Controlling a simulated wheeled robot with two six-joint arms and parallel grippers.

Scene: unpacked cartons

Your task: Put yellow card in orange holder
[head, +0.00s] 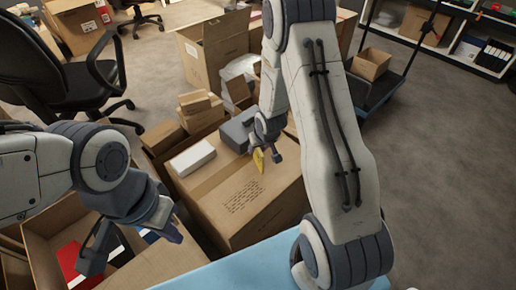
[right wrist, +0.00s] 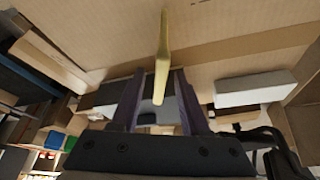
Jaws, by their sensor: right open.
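The yellow card (head: 258,161) shows at my right gripper, above or on the top of a large carton; I cannot tell if it touches. In the right wrist view the card (right wrist: 162,55) is seen nearly edge-on, its near end between the fingers. My right gripper (head: 264,152) is open, with its fingers (right wrist: 161,100) apart on either side of the card. My left gripper (head: 130,240) is open and empty over an open carton at the lower left. I cannot make out an orange holder in either view.
The large carton (head: 241,209) bears a white box (head: 193,158) and a grey box (head: 237,131). The open carton (head: 42,222) holds a red item (head: 74,264). A blue surface (head: 235,268) lies in front. Smaller boxes (head: 196,102) stand behind; an office chair (head: 40,75) is far left.

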